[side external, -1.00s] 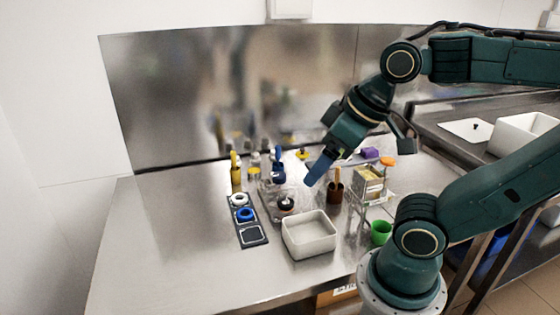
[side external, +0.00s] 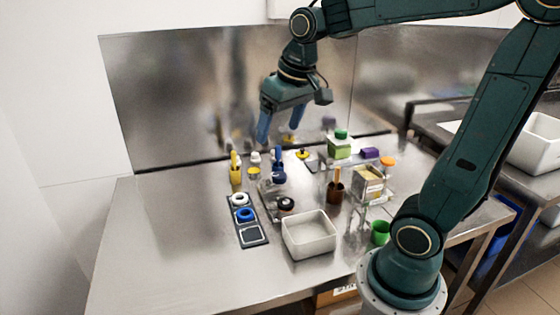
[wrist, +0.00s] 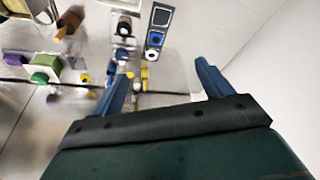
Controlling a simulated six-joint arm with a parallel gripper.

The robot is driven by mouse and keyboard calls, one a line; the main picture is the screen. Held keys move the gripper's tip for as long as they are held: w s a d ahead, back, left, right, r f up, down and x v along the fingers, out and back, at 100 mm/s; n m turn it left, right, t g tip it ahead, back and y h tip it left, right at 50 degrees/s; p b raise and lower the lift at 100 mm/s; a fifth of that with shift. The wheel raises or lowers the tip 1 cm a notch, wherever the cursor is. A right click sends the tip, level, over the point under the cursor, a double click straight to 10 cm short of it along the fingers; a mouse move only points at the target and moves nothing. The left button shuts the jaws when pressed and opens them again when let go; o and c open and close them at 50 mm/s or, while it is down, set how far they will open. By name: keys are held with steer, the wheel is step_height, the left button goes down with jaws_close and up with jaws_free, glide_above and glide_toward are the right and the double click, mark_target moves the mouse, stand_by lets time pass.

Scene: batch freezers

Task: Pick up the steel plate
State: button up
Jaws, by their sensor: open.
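I cannot single out the steel plate with certainty. A dark tray (side external: 262,228) on the steel table holds a white ring (side external: 239,200), a blue ring (side external: 245,215) and a square grey piece with a pale border (side external: 254,235) at its near end. The same tray (wrist: 150,53) shows at the top of the wrist view. A shiny grey piece (side external: 269,207) lies right of the tray, partly hidden by a dark round item (side external: 286,203). My gripper (side external: 280,138) is open and empty, high above the back of the table. Its spread blue fingers show in the wrist view (wrist: 162,78).
A white bin (side external: 309,251) stands right of the tray. Yellow (side external: 236,175) and blue (side external: 278,178) upright items, a brown cup (side external: 335,192), a green-topped box (side external: 340,149) and a green cup (side external: 381,232) stand around. The table's left side is clear.

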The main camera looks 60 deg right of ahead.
steer(key=w+d+f+m+g, duration=0.1)
steer(key=w+d+f+m, duration=0.1)
steer(key=w+d+f, duration=0.4)
steer(key=w+d+f+m+g, duration=0.2)
steer(key=w+d+f, duration=0.5)
steer(key=d, duration=0.8)
steer(key=shift+d+f+m+g+y, duration=0.15)
steer(key=shift+f+m+g+y, duration=0.2)
steer(key=shift+f+m, duration=0.5)
steer(key=shift+f, duration=4.3)
steer(key=shift+f, duration=0.15)
steer(key=shift+s+f, duration=0.1)
steer(key=shift+f, duration=2.35)
steer(key=shift+c, duration=0.2)
steer(key=c, duration=1.1)
